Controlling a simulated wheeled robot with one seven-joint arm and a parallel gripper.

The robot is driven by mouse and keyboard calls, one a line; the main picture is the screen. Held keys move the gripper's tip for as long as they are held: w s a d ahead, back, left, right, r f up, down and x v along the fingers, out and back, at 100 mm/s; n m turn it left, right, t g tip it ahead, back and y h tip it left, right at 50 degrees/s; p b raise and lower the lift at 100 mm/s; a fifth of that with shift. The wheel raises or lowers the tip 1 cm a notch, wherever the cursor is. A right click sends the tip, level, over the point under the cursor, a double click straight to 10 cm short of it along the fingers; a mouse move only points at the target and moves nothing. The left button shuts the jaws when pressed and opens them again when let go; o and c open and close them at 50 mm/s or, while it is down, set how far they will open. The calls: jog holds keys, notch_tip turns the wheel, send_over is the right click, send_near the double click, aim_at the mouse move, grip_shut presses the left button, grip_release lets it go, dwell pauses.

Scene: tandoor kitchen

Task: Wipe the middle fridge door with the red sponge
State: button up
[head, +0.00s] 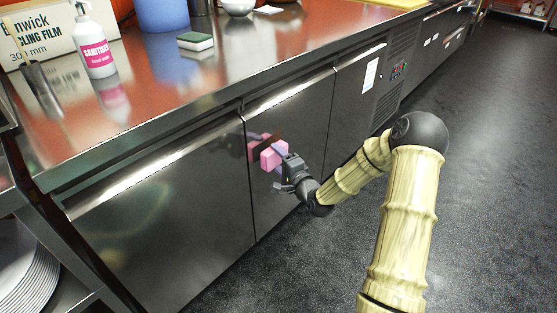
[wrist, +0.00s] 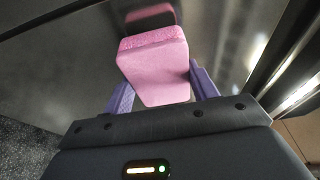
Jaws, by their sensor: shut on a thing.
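In the wrist view the sponge (wrist: 153,68) sits between the purple fingers of my gripper (wrist: 162,88). A pink reflection of it shows in the steel beyond. I cannot tell whether the sponge touches the door or is slightly apart. The door looks closed.
A left fridge door (head: 165,225) and a right fridge door (head: 358,98) flank the middle one. On the steel counter (head: 150,75) stand a sanitiser bottle (head: 96,45), a green-and-white sponge (head: 195,41) and a cling film box (head: 45,30). Plates (head: 30,280) sit on a shelf at lower left. Dark floor (head: 490,170) at right is clear.

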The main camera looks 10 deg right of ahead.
jog(key=shift+w+a, duration=0.5)
jog(key=shift+w, duration=0.2)
dwell(0.3)
jog(key=shift+w+d+p, duration=0.3)
jog(key=shift+w+d, duration=0.2)
jog(key=shift+d, duration=0.3)
jog(key=shift+w+d+p, duration=0.25)
jog(key=shift+w+d, duration=0.25)
jog(key=shift+d, duration=0.25)
jog(key=shift+w+d+r+p, duration=0.1)
jog(key=shift+w+d+p, duration=0.35)
jog(key=shift+w+d, duration=0.9)
jog(key=shift+s+d, duration=0.1)
jog(key=shift+s, duration=0.1)
jog(key=shift+s+a+p, duration=0.35)
jog(key=shift+s+a, duration=0.15)
jog(key=shift+a, duration=0.4)
jog(key=shift+s+a+p, duration=0.35)
jog(key=shift+s+a, duration=0.15)
jog(key=shift+a, duration=0.35)
